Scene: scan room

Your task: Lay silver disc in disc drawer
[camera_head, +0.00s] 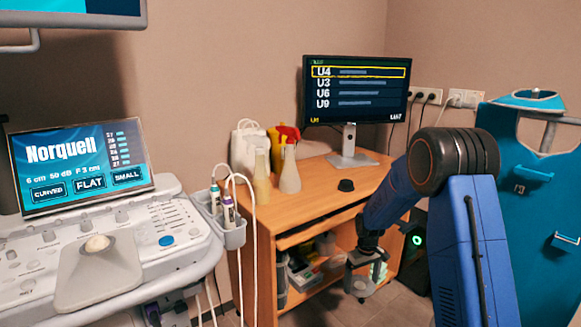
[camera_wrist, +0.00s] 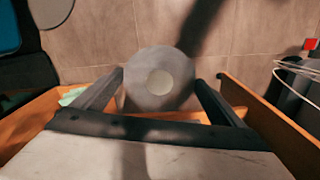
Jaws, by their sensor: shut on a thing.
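My gripper (camera_head: 362,292) hangs low in front of the desk's open shelf in the head view, fingers down. In the wrist view its two fingers (camera_wrist: 160,85) are on either side of the silver disc (camera_wrist: 158,98), a grey round plate with a paler centre. The gripper is shut on the disc, which is above the tiled floor. In the head view the disc is too small to make out clearly. A black case (camera_head: 411,250) with a green ring light stands right of the desk. I cannot make out an open disc drawer.
An ultrasound console (camera_head: 90,250) with hanging cables stands left. A teal panel (camera_head: 540,200) is at right.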

